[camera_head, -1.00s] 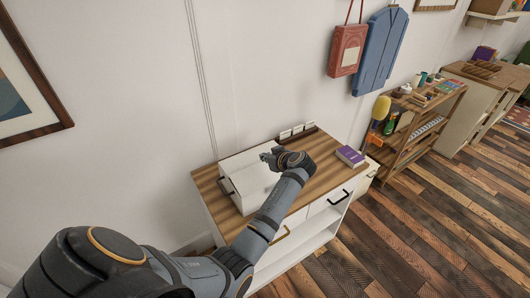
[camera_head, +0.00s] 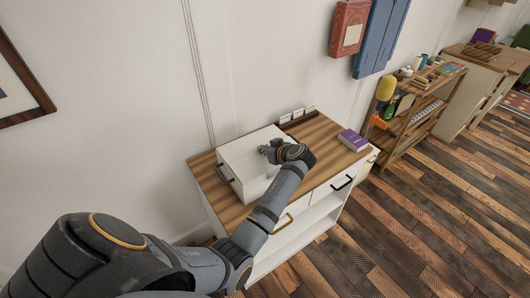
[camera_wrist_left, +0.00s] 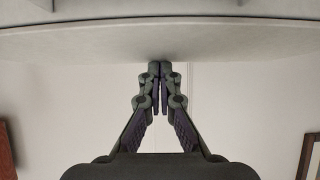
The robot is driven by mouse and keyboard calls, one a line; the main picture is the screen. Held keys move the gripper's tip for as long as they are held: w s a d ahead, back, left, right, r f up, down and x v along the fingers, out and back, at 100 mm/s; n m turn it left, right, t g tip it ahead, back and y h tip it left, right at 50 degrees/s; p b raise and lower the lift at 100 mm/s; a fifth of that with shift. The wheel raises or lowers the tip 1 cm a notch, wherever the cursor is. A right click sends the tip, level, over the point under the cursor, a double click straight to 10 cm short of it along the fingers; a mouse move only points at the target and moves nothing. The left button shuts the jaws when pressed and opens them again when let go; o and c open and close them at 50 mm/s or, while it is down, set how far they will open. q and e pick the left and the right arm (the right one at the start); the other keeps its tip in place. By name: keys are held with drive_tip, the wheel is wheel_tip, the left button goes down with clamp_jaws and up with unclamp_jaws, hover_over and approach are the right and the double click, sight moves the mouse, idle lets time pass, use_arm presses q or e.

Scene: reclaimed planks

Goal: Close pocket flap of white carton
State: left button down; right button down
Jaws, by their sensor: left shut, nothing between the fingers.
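The white carton (camera_head: 241,154) stands on the wooden top of a white cabinet, with a dark handle (camera_head: 225,174) at its left end. My left gripper (camera_head: 266,152) is over the carton's upper right part, its fingers shut and empty. In the left wrist view the closed fingertips (camera_wrist_left: 160,68) point at a pale panel (camera_wrist_left: 160,40) that spans the upper picture, and seem at or very near its edge. I cannot tell whether they touch, or whether this panel is the pocket flap. My forearm hides part of the carton's right side. My right gripper is not in view.
A purple book (camera_head: 352,140) lies on the right of the cabinet top (camera_head: 322,150). A dark rack with white cards (camera_head: 297,114) stands at the back by the wall. Drawers with handles (camera_head: 342,182) are in front. A wooden shelf (camera_head: 410,115) stands further right.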

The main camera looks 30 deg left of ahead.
use_arm(q)
drive_tip(key=shift+w+a+f, duration=0.1)
drive_tip(key=shift+w+f, duration=0.05)
drive_tip(key=shift+f, duration=0.05)
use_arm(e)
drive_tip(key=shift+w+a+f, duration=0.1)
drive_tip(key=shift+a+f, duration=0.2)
use_arm(q)
drive_tip(key=shift+r, duration=0.15)
